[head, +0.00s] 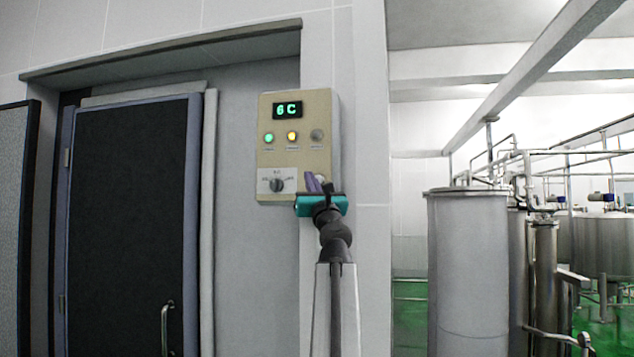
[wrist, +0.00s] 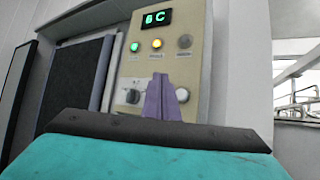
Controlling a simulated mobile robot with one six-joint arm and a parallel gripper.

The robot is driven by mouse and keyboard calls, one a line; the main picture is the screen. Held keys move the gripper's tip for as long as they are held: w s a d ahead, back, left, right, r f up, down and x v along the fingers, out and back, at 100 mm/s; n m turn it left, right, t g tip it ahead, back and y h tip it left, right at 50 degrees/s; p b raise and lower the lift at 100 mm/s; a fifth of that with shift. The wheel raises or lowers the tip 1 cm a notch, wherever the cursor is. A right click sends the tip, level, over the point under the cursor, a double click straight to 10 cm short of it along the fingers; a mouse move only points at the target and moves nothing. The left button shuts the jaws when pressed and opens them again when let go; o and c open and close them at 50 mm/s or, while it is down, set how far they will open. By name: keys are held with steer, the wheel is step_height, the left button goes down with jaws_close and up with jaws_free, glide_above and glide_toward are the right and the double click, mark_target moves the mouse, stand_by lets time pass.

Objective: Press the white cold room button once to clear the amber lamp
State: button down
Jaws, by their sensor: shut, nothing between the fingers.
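The beige control panel (head: 294,165) is on the wall right of the dark door. Its amber lamp (head: 292,136) is lit. In the wrist view the amber lamp (wrist: 157,43) also glows.
A green lamp (head: 269,137) is lit and a grey lamp (head: 316,135) is dark. The display (head: 287,110) reads 6 C. A rotary knob (head: 276,185) sits left of my fingers. A dark door (head: 135,200) stands left; a steel tank (head: 468,270) stands right.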

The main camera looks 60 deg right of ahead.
steer(key=w+d+b, duration=0.2)
steer(key=d+b, duration=0.3)
steer(key=d, duration=0.3)
steer(key=shift+w+b, duration=0.3)
steer(key=shift+b, duration=0.05)
steer(key=shift+w+d, duration=0.1)
steer(key=shift+d, duration=0.1)
stand_by(2.1)
steer(key=shift+w+d, duration=0.15)
steer(key=shift+d, duration=0.1)
steer(key=shift+w+d+b, duration=0.1)
steer(key=shift+d+b, duration=0.35)
stand_by(1.3)
steer(key=shift+a, duration=0.2)
steer(key=shift+s+a+p, duration=0.25)
steer(key=shift+a+p, duration=0.35)
steer(key=shift+a, duration=0.05)
stand_by(0.4)
steer(key=shift+s+a+p, duration=0.25)
steer(key=shift+a+p, duration=0.3)
steer(key=shift+a, duration=0.25)
steer(key=shift+s+a+p, duration=0.25)
steer(key=shift+a+p, duration=0.35)
steer(key=shift+a, duration=0.2)
steer(key=shift+s+a+p, duration=0.25)
steer(key=shift+a+p, duration=0.3)
steer(key=shift+a, duration=0.25)
